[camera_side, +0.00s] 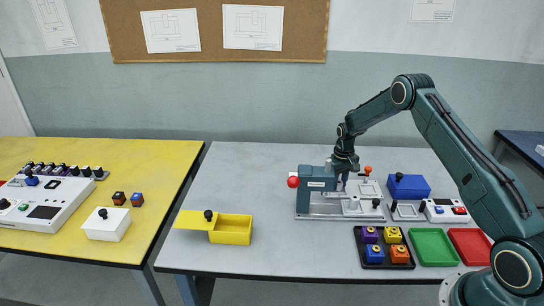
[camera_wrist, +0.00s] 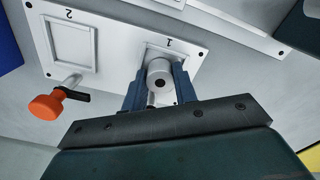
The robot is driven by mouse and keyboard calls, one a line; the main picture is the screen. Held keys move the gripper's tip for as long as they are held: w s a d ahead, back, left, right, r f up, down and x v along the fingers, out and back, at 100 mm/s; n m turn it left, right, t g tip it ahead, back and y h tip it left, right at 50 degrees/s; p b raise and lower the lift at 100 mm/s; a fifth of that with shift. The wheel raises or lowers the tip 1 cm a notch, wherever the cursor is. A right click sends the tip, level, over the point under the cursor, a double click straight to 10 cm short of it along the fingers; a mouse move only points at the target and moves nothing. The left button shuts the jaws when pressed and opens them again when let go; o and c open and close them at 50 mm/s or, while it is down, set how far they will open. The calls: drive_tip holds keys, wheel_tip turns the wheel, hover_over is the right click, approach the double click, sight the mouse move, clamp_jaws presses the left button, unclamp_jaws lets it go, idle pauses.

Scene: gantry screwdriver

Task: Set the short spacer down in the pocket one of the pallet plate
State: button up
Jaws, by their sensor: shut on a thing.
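The short spacer (camera_wrist: 159,69) is a light grey cylinder with a dark hole in its end. My gripper (camera_wrist: 157,84) is shut on it, one blue finger on each side. The white pallet plate (camera_wrist: 110,40) has a square pocket marked 2 and pocket one (camera_wrist: 165,47), marked 1. The spacer is over pocket one in the wrist view and hides part of it; whether it touches the pocket floor I cannot tell. In the side view my gripper (camera_side: 344,181) is low over the pallet plate (camera_side: 371,187), beside the blue-grey press-like station (camera_side: 316,187), and the spacer is not clear there.
An orange knob (camera_wrist: 46,106) with a black lever stands at the plate's edge. A blue box (camera_side: 408,187), a black tray of coloured blocks (camera_side: 374,264), a green tray (camera_side: 433,247) and a red tray (camera_side: 468,244) lie around. The table left of the station is mostly clear.

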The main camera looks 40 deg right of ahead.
sight(339, 182)
idle(0.4)
drive_tip(key=o, duration=1.3)
drive_tip(key=shift+f, duration=0.1)
drive_tip(key=shift+c, duration=0.2)
drive_tip(key=shift+a, duration=0.1)
drive_tip(key=shift+r, duration=4.1)
